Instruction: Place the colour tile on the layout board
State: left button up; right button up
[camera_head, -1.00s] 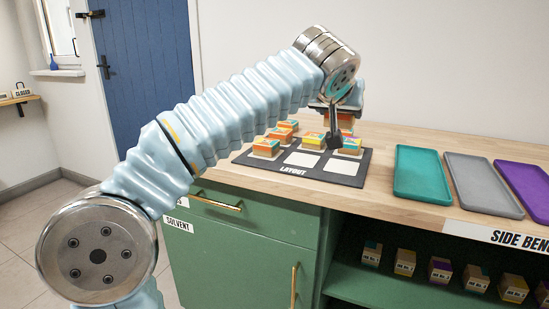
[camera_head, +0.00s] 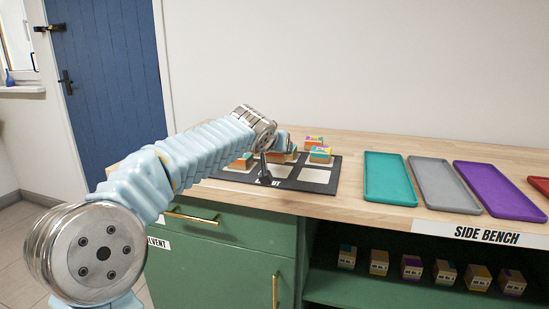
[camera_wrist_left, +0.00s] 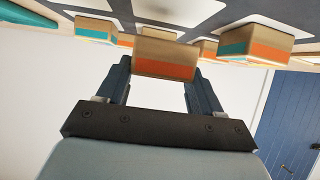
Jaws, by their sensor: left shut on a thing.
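My left gripper (camera_head: 283,146) is low over the dark layout board (camera_head: 333,187), mostly hidden behind my own arm in the head view. In the left wrist view, the gripper (camera_wrist_left: 162,78) is shut on a wood-coloured block-like colour tile (camera_wrist_left: 165,50) with an orange band. The picture there is upside down, with the board (camera_wrist_left: 235,12) along the top. I cannot tell whether the held tile touches the board. Other tiles stand on pale squares: one at the board's left (camera_head: 240,162), one right of the gripper (camera_head: 320,155) and one behind it (camera_head: 314,142). My right gripper is out of view.
A bare pale square (camera_head: 316,176) shows at the board's front right. Teal (camera_head: 390,180), grey (camera_head: 443,187) and purple (camera_head: 498,192) trays lie right of the board. Several boxes (camera_head: 411,267) stand on the shelf below. Bare wooden bench (camera_head: 350,203) separates board and trays.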

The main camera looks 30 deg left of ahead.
aim_at(273, 157)
pick_arm(q)
jog(key=shift+f, duration=1.55)
jog(key=shift+f, duration=0.1)
jog(key=shift+f+b, duration=0.1)
jog(key=shift+b, duration=0.3)
jog(key=o, duration=1.1)
jog(key=shift+c, duration=0.2)
jog(key=shift+r, duration=0.2)
jog(key=shift+s+r, duration=0.1)
jog(key=b+v, duration=0.1)
jog(key=v, duration=1)
jog(key=shift+s+r, duration=0.15)
jog(key=shift+s, duration=0.15)
